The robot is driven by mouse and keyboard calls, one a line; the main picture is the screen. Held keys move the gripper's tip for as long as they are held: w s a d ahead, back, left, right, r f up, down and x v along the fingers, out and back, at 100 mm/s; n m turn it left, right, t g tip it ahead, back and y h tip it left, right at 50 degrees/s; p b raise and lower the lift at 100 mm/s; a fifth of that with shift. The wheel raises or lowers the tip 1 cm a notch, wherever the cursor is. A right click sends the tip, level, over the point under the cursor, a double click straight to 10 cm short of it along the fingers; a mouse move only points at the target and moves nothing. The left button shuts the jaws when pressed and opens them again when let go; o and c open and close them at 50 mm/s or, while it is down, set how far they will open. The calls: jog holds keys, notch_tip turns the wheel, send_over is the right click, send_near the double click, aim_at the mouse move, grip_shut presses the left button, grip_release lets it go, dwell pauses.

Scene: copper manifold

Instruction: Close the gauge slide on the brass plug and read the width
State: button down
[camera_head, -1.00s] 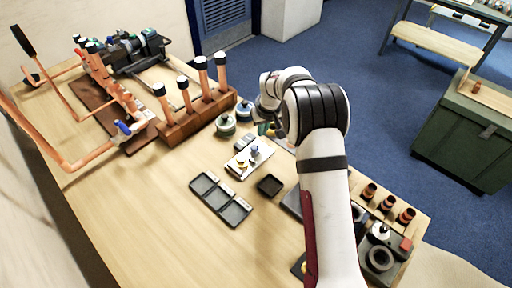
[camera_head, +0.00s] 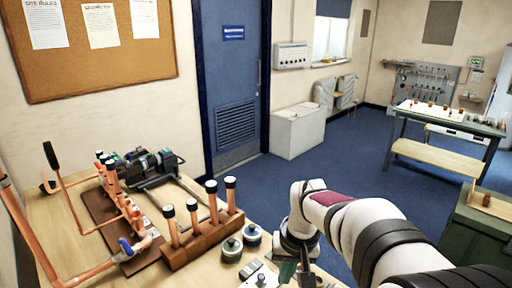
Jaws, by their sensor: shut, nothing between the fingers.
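My gripper (camera_head: 297,272) is at the bottom of the head view, below my white wrist. It is shut and points down, partly cut off by the bottom edge. A small light-coloured piece with a knob on top (camera_head: 262,280) lies just left of it, apart from it and cut by the frame edge. I cannot tell whether it is part of the gauge. The brass plug and the gauge slide cannot be made out, and no width reading is visible.
A wooden block (camera_head: 202,240) holds several upright copper tubes with dark caps. Two round tins (camera_head: 232,250) stand beside it. A copper manifold (camera_head: 120,205) and a dark machine (camera_head: 145,165) occupy the bench's left. A blue door (camera_head: 235,80) stands behind.

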jog(key=s+m+g, duration=0.1)
jog(key=s+m, duration=0.4)
jog(key=s, duration=2.1)
jog(key=shift+s+d+r+g+y, duration=0.15)
jog(key=shift+s+r+g+y, duration=0.2)
jog(key=shift+g+y, duration=0.05)
